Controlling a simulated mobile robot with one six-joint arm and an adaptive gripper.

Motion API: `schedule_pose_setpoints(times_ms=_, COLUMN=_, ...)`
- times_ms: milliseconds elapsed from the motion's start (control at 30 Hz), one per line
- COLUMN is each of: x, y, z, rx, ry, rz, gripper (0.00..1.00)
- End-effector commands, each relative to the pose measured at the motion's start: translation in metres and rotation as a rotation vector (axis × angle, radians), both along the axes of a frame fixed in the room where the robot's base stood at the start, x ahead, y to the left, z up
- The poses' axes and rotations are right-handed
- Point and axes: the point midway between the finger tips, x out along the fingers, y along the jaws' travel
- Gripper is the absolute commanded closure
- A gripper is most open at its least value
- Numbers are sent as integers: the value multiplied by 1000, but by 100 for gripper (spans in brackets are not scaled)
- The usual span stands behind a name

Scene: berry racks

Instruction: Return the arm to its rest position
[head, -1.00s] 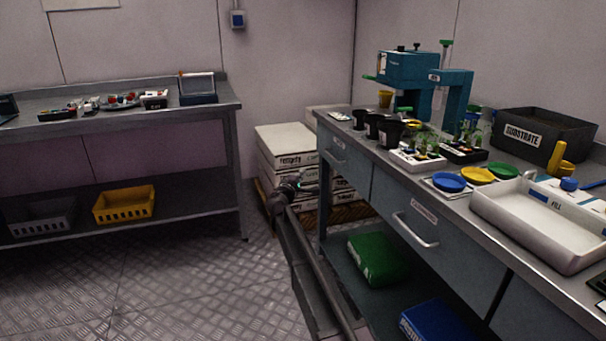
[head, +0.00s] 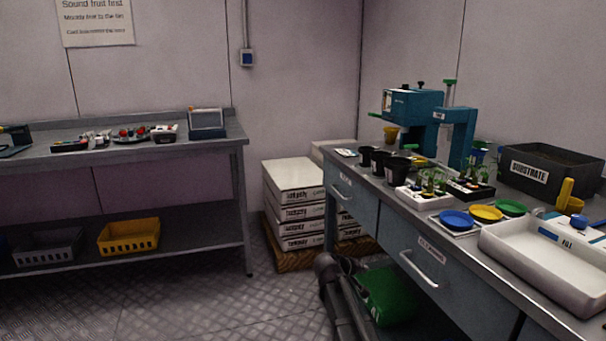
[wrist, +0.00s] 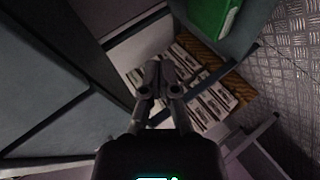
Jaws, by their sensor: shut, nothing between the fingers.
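My gripper (wrist: 158,75) shows in the wrist view with its two fingertips together and nothing between them. It points toward the stacked white boxes on the floor and is clear of them. In the head view my arm rises from the bottom edge, in front of the right bench (head: 392,202); the gripper itself cannot be made out there.
White boxes (head: 293,178) stand on a wooden pallet (head: 292,258) in the corner. A steel table (head: 200,147) stands at left, with a yellow crate (head: 128,237) below. The right bench holds pots, seedlings, dishes and a white tray (head: 545,262). The floor between is clear.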

Motion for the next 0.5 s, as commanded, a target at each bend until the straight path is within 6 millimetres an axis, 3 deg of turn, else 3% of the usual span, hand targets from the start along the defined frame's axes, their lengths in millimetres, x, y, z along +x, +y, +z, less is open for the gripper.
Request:
schedule_pose_setpoints(times_ms=33, x=-24, y=-9, z=-9, rx=55, ry=25, rz=-35, gripper=100)
schedule_pose_setpoints(times_ms=200, x=-85, y=-21, z=-40, rx=256, ry=122, rz=-140, gripper=100)
schedule_pose_setpoints(times_ms=500, x=-190, y=-13, z=-77, rx=602, ry=305, rz=-282, gripper=100)
